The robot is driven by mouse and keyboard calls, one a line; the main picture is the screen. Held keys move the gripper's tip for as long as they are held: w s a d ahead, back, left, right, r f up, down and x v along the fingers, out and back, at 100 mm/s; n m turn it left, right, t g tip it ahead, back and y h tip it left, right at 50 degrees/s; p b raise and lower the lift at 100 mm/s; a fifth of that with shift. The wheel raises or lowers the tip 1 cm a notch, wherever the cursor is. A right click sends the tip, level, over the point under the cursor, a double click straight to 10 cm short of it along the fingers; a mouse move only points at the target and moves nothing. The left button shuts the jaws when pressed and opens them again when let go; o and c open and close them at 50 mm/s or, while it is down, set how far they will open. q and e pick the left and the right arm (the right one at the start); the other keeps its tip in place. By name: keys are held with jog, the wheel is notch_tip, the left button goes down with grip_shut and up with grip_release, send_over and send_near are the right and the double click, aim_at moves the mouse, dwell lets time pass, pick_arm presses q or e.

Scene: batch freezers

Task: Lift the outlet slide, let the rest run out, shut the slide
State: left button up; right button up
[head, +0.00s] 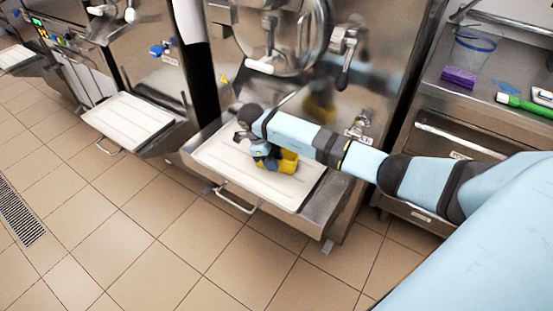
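My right arm reaches in from the right to the front of the middle batch freezer (370,98). My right gripper (278,160) is at its end, low over the freezer's white drip tray (225,160). A yellow part shows at the gripper's end; I cannot tell whether it is a finger or a separate thing. The fingers are too small to tell open from shut. The outlet slide cannot be made out; the forearm and gripper cover the lower front. A white-handled lever (260,66) sits below the round door (275,30). My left gripper is not in view.
A steel counter (480,98) at the right holds a clear tub (473,48), a purple sponge (458,77) and a green brush (525,105). Another freezer with a white tray (128,122) stands left. The tiled floor in front is clear, with a drain grate (18,212).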

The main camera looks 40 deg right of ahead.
jog(key=shift+f, duration=0.2)
dwell(0.3)
grip_shut()
jog(key=shift+r, duration=0.1)
